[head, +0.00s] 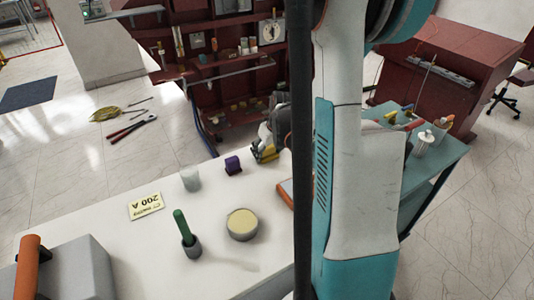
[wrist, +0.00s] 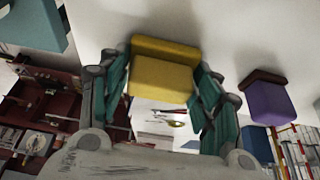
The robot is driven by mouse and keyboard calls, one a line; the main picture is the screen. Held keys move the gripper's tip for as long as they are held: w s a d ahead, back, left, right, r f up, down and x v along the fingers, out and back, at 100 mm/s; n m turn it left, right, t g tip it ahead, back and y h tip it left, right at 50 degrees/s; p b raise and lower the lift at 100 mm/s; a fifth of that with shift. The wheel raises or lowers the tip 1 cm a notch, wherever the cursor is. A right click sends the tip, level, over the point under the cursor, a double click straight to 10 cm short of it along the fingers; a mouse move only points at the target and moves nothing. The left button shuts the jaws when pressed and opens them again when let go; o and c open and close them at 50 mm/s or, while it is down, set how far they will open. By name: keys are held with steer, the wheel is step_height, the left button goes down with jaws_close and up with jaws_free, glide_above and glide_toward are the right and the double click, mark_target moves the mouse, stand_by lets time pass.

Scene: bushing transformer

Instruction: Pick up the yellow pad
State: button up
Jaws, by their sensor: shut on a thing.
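The yellow pad (wrist: 165,78) sits between the two teal fingers of my gripper (wrist: 163,72) in the wrist view, and the gripper is shut on it. In the head view the pad (head: 265,154) shows low at the far edge of the white table (head: 110,240), to the right of a purple block (head: 233,165). My gripper (head: 268,138) is partly hidden there by a dark pole and my arm. I cannot tell whether the pad still touches the table.
The purple block also shows in the wrist view (wrist: 268,102), beside the fingers. A translucent cup (head: 190,178), a sign (head: 146,206), a green-handled tool (head: 182,227) in a holder and a round tin (head: 242,225) stand on the table. An orange-edged item (head: 286,193) is partly hidden.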

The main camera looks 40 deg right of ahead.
step_height(320, 180, up, 20)
steer(key=p, duration=0.5)
steer(key=shift+p, duration=0.4)
